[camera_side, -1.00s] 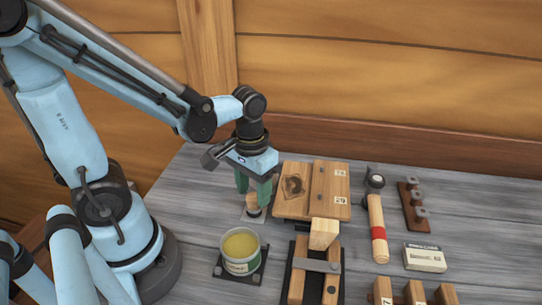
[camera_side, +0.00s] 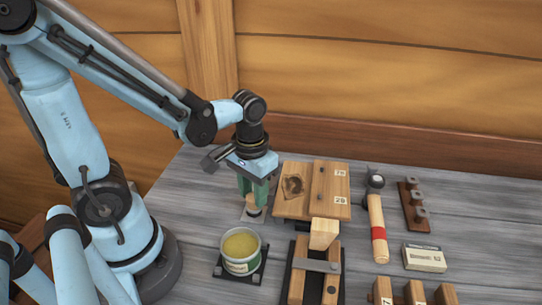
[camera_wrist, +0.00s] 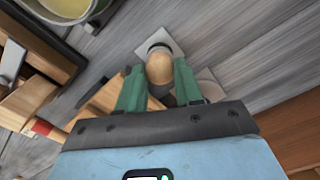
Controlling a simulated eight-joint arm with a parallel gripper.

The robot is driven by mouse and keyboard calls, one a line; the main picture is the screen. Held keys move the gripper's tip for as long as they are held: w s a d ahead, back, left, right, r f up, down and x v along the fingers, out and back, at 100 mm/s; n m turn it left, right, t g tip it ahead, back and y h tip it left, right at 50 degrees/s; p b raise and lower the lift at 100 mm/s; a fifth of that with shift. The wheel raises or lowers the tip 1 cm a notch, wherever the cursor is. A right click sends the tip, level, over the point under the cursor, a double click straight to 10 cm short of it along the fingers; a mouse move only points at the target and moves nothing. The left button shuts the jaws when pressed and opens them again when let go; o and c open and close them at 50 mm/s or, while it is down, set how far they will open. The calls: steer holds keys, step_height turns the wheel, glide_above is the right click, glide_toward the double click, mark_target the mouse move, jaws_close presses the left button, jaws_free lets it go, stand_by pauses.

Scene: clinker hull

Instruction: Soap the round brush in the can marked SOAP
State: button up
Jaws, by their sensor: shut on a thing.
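My gripper (camera_side: 254,191) is shut on the round brush (camera_side: 251,205), with its green fingers on either side of the pale wooden handle. In the wrist view the round knob of the brush (camera_wrist: 160,68) sits between the fingertips (camera_wrist: 158,82). The brush is upright over a small light plate (camera_side: 244,217); I cannot tell whether it touches it. Part of the can also shows in the wrist view (camera_wrist: 62,12).
Wooden planks (camera_side: 333,188) lie just right of the brush. A clamped wooden block (camera_side: 324,234) stands right of the can. A hammer (camera_side: 377,220), a small box (camera_side: 424,257) and a peg rack (camera_side: 412,205) lie farther right. The wooden wall rises behind.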

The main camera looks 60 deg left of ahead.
steer(key=shift+r, duration=3)
steer(key=s+d+r, duration=0.5)
steer(key=s+d, duration=0.3)
steer(key=d, duration=0.1)
steer(key=shift+s+a+f, duration=0.1)
steer(key=shift+s+f, duration=0.05)
steer(key=shift+f, duration=2.85)
steer(key=shift+f, duration=0.65)
step_height(320, 180, up, 7)
steer(key=shift+r, duration=0.1)
